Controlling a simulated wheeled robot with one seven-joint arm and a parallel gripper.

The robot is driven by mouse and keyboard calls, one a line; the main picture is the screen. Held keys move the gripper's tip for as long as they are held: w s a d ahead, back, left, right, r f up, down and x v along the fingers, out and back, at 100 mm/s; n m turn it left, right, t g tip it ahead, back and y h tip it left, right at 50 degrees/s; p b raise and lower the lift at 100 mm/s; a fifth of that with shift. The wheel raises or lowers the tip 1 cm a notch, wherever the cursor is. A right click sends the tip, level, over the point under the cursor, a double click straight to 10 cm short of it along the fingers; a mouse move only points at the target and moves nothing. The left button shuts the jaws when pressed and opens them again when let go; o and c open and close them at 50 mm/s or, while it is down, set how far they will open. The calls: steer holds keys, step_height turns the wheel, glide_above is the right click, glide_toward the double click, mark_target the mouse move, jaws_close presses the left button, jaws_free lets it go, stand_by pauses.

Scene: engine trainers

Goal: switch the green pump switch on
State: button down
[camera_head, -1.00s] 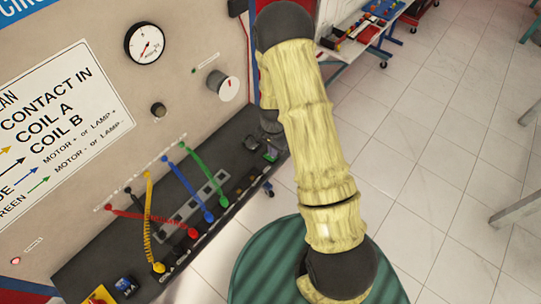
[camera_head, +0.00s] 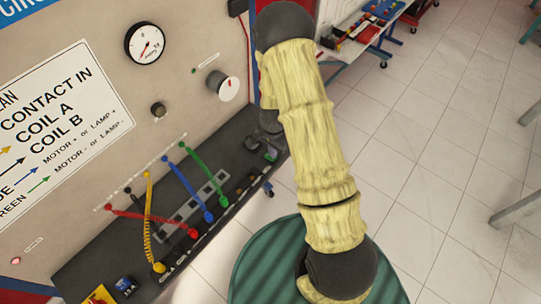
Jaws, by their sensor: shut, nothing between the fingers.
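I cannot make out the green pump switch for certain. My arm, in a pale yellow cover with dark joints, rises across the middle of the view and hides the right end of the panel.
Coloured cables, including a green cable (camera_head: 203,175), run down to the black ledge (camera_head: 85,262). A bench (camera_head: 362,32) stands behind.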

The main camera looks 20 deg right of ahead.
steer(key=shift+f+b, duration=0.7)
steer(key=shift+f, duration=0.2)
stand_by(0.7)
steer(key=shift+r+p, duration=2.5)
steer(key=shift+r, duration=1.05)
steer(key=s+r+n+t+b, duration=0.2)
steer(key=s+r+n+b, duration=0.3)
steer(key=s+r+n, duration=0.5)
steer(key=s+r, duration=0.4)
steer(key=r, duration=0.2)
steer(key=shift+s+r+n+t+b, duration=0.25)
steer(key=shift+r+n+t+b, duration=0.05)
steer(key=shift+n+b, duration=0.1)
